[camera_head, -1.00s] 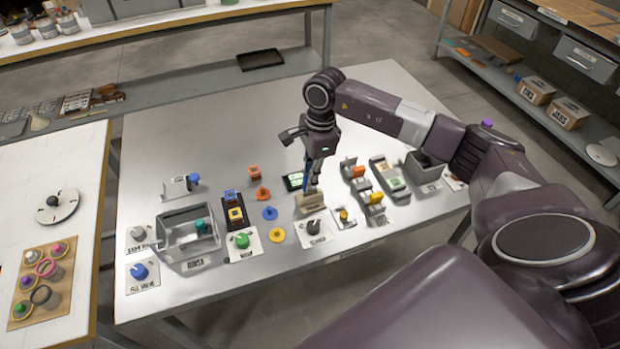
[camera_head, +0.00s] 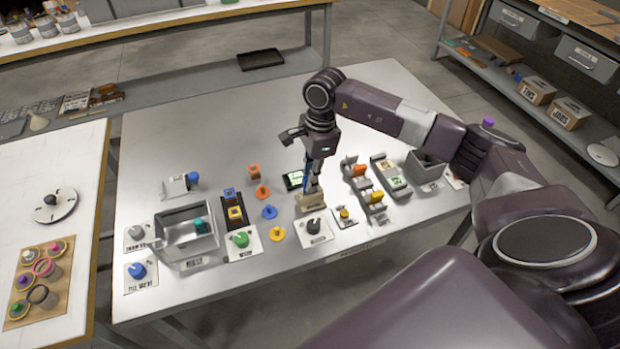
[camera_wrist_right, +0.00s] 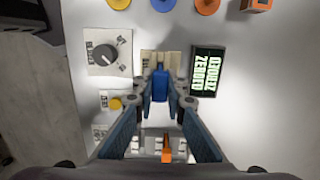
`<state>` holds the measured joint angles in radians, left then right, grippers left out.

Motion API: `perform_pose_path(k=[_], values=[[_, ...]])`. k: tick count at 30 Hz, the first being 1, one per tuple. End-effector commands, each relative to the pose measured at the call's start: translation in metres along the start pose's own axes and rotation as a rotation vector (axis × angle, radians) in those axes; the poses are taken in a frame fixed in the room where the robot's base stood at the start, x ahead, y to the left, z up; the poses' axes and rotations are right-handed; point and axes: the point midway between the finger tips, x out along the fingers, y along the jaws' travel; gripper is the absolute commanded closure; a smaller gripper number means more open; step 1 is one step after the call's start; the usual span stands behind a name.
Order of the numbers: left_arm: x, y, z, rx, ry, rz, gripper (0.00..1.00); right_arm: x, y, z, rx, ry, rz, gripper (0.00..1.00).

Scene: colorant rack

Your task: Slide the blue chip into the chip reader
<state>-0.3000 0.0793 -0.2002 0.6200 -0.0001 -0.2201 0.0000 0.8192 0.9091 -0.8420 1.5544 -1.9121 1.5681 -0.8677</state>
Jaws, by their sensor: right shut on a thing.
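The blue chip (camera_wrist_right: 159,84) shows in the right wrist view between the fingertips of my right gripper (camera_wrist_right: 160,98), which is shut on it. The chip reader (camera_wrist_right: 148,59), a beige block, lies directly beyond the chip in that view. In the head view my right gripper (camera_head: 314,186) points down just above the reader (camera_head: 312,203), and the fingers largely hide the chip. I cannot tell whether the chip's lower edge is in the slot. A dark screen with green text (camera_wrist_right: 207,74) sits beside the reader. My left gripper is not in view.
A grey dial (camera_head: 314,226) lies in front of the reader, with a yellow button (camera_head: 344,214) to its right. Coloured discs (camera_head: 269,212) lie to the left. The back of the table is clear.

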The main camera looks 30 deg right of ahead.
Motion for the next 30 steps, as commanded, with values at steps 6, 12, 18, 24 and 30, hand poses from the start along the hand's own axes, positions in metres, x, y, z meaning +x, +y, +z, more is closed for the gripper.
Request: perform_pose_path(k=[6, 12, 18, 24, 30], values=[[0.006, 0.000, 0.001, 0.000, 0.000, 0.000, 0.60, 0.006, 0.000, -0.001, 0.000, 0.000, 0.000, 1.00], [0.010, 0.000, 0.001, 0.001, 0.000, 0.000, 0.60, 0.011, 0.000, -0.002, 0.000, 0.000, 0.000, 1.00], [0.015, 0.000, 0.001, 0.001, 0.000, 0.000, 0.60, 0.016, 0.000, -0.002, 0.001, 0.000, 0.000, 1.00], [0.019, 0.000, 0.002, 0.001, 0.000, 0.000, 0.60, 0.021, 0.000, -0.003, 0.001, 0.000, 0.000, 1.00], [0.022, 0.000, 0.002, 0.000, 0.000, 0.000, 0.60, 0.025, 0.000, -0.003, 0.000, 0.000, 0.000, 0.86]])
